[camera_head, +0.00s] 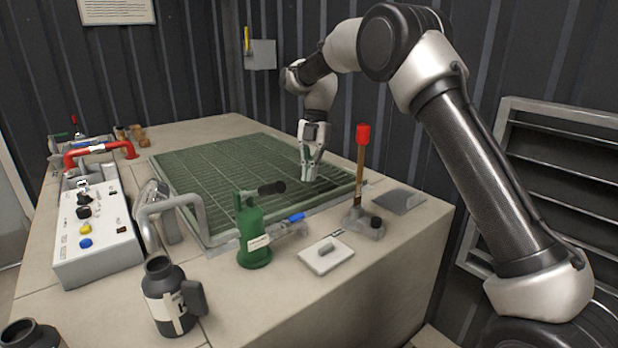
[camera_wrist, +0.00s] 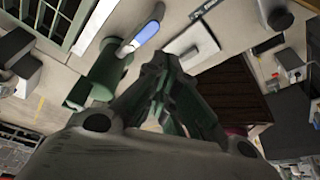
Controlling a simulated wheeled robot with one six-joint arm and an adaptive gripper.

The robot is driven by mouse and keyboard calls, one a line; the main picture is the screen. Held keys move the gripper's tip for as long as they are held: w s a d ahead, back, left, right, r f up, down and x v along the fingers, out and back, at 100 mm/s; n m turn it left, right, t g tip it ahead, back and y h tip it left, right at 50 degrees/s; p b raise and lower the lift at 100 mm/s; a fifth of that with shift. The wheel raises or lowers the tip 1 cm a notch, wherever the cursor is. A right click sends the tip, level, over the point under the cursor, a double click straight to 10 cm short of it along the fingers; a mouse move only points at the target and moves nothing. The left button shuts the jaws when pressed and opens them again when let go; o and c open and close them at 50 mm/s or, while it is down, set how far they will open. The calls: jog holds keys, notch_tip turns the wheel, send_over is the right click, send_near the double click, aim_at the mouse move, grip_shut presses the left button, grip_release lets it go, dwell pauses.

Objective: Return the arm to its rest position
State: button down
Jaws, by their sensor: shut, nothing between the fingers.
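My gripper (camera_head: 311,174) hangs with its fingers pointing down over the right part of the green grate (camera_head: 225,165) in the head view. It is shut and holds nothing. My arm arches up from the lower right and reaches over the bench. In the wrist view the closed fingers of my gripper (camera_wrist: 165,70) point toward the bench top, with a blue-handled part (camera_wrist: 138,38) and a white plate (camera_wrist: 193,45) beyond them.
A red-topped lever (camera_head: 361,160) stands upright close to the right of my gripper. A green pump body (camera_head: 253,235), a dark canister (camera_head: 172,300), a white plate (camera_head: 326,255) and a button panel (camera_head: 95,225) stand on the bench. A louvred vent (camera_head: 560,170) is at right.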

notch_tip(320, 180, down, 4)
jog(key=s+d+m, duration=0.2)
jog(key=m, duration=0.8)
jog(key=s+d+r+m+t, duration=0.2)
jog(key=s+d+r+m, duration=0.3)
jog(key=s+d+m, duration=0.2)
jog(key=s+d+r+m+t+h, duration=0.1)
jog(key=s+d+r+m+t, duration=0.2)
jog(key=s+d+m, duration=0.4)
jog(key=s+d+r+m+t, duration=0.2)
jog(key=s+d+r+m, duration=0.4)
jog(key=s+d, duration=0.8)
jog(key=s+m, duration=0.1)
jog(key=s, duration=0.6)
jog(key=shift+d+r+t+h, duration=0.25)
jog(key=shift+r+t+h, duration=0.05)
jog(key=shift+t, duration=0.1)
